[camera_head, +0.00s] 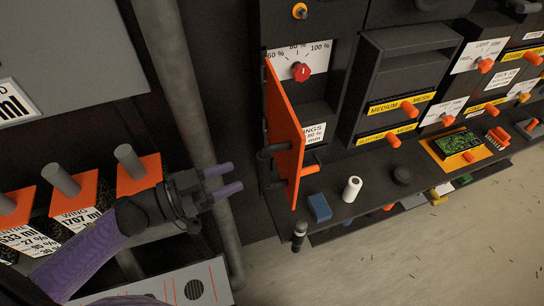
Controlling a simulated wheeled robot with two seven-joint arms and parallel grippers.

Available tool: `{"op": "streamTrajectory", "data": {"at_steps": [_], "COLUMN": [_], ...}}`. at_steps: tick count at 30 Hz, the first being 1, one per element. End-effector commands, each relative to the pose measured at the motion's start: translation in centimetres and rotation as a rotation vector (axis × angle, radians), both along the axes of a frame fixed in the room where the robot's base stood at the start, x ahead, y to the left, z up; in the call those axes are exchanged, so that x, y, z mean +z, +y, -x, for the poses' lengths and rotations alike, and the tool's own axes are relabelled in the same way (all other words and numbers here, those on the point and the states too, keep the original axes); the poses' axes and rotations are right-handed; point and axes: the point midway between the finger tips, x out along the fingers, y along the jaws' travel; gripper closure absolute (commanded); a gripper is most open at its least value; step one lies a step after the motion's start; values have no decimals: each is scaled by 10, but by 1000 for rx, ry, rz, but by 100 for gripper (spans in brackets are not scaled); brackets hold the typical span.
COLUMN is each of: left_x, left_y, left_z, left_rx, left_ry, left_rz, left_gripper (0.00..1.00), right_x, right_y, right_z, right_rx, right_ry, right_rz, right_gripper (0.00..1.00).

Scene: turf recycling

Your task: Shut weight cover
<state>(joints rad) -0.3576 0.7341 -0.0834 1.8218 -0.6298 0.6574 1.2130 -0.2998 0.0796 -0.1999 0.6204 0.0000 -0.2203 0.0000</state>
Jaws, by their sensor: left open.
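The weight cover appears to be the orange hinged panel (285,130) on the dark cabinet in the middle. My right gripper is not in view.
A grey vertical pipe (187,90) stands behind my left gripper. A red dial (301,72) is above. Open floor (420,250) lies at lower right.

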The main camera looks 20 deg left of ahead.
Motion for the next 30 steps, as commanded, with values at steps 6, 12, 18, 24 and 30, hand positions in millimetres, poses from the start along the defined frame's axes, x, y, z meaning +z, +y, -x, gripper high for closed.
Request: {"op": "streamTrajectory", "data": {"at_steps": [6, 12, 18, 24, 30], "left_x": [4, 3, 2, 1, 1], "left_y": [-36, -60, -69, -69, -69], "left_z": [-31, -52, -59, -60, -60], "left_rx": [2, 3, 3, 4, 4], "left_ry": [-7, -3, -4, -3, -3], "left_rz": [5, 4, 2, 2, 2], "left_gripper": [49, 49, 49, 49, 85], "right_x": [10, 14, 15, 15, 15], "right_y": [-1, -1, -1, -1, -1], "right_z": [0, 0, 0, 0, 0], "right_rx": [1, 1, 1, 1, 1], "right_ry": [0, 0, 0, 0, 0], "right_rz": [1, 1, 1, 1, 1], "right_gripper": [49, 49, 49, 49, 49]}}
